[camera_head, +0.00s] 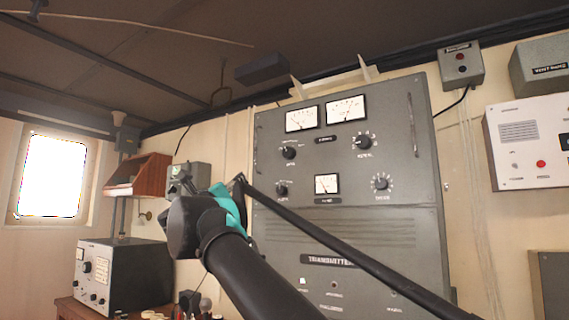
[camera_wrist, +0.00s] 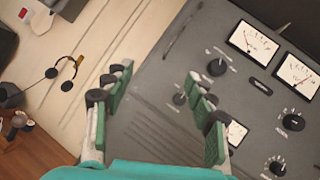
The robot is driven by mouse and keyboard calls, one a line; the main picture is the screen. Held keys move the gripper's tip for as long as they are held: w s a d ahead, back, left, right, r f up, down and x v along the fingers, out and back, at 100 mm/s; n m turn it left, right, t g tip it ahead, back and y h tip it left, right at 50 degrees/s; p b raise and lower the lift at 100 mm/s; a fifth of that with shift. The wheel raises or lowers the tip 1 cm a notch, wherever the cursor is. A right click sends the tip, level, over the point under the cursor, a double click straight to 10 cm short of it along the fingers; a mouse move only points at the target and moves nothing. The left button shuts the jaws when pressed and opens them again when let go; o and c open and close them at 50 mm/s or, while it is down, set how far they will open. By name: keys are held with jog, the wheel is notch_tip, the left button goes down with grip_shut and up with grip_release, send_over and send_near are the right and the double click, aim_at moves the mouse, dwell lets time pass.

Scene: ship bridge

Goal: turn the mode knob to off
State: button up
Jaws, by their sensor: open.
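A grey transmitter panel (camera_head: 345,220) carries several dark knobs; their labels are too small to tell which is the mode knob. In the head view an upper left knob (camera_head: 289,152) and a lower left knob (camera_head: 282,190) sit nearest my gripper (camera_head: 232,200). An upper right knob (camera_head: 363,142) and a lower right knob (camera_head: 381,183) sit farther right. In the wrist view my gripper (camera_wrist: 158,88) is open and empty, its green fingers apart. The upper left knob (camera_wrist: 217,67) and lower left knob (camera_wrist: 180,99) show beyond the fingers, apart from them.
White meters (camera_head: 302,119) sit above the knobs. A grey instrument box (camera_head: 108,275) stands on a wooden table at lower left. A wooden wall shelf (camera_head: 138,174) is behind my arm. A white panel (camera_head: 530,142) hangs at right. A headset (camera_wrist: 66,73) shows in the wrist view.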

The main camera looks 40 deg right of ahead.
aim_at(287, 153)
jog(key=s+d+r+m+g+h, duration=0.4)
jog(key=s+d+m+g, duration=0.15)
jog(key=s+m, duration=0.25)
jog(key=x, duration=1.6)
jog(key=shift+w+r, duration=0.1)
jog(key=shift+r, duration=0.2)
jog(key=c, duration=1.2)
